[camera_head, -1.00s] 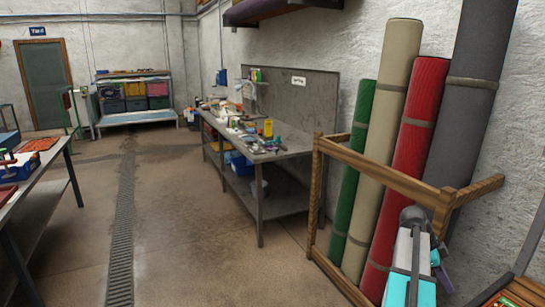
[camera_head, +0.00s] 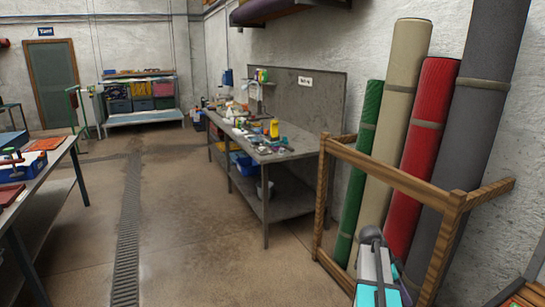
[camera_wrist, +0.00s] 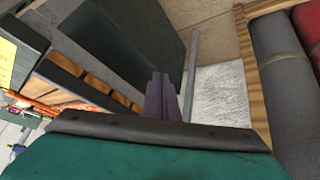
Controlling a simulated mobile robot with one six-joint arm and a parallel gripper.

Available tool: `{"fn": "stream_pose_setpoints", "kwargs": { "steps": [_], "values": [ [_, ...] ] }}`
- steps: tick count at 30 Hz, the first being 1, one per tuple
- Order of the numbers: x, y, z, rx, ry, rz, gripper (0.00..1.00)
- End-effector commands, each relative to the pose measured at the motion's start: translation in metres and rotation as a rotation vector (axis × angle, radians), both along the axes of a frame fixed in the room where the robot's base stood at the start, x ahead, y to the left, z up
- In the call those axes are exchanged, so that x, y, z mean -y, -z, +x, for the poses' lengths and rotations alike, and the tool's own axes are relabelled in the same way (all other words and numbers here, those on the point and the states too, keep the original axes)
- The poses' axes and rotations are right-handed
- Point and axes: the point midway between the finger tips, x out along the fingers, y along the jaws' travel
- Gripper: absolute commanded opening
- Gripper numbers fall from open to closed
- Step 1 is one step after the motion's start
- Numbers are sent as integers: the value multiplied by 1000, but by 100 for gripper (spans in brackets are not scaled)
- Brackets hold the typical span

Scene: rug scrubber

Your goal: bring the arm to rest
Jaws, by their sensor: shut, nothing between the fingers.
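My gripper (camera_wrist: 161,80) shows in the wrist view as two purple-grey fingers held together, with nothing between them. In the head view my arm (camera_head: 374,268), teal, white and grey, is folded low at the bottom right, in front of the wooden rug rack (camera_head: 395,176). The fingers themselves cannot be made out clearly there. In the wrist view the fingers point toward a dark box-like shape (camera_wrist: 115,45) and a pale patch of wall (camera_wrist: 220,92); I cannot tell how far off these are.
Rolled rugs in green (camera_head: 361,150), beige (camera_head: 393,120), red (camera_head: 424,150) and grey (camera_head: 480,110) lean in the rack. A cluttered workbench (camera_head: 290,153) stands along the wall. Another table (camera_head: 40,175) is at the left. The floor (camera_head: 190,235) between them is open.

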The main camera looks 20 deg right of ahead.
Motion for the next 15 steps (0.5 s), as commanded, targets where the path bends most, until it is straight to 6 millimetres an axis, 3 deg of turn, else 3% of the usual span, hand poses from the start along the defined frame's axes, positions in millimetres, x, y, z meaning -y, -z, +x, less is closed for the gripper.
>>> {"fn": "stream_pose_setpoints", "kwargs": {
  "steps": [1, 6, 15],
  "values": [
    [-19, 17, 7, -18, -29, 19, 0],
    [-71, 64, 24, -64, -109, 76, 0],
    [-166, 144, 31, -149, -277, 199, 0]
  ]
}}
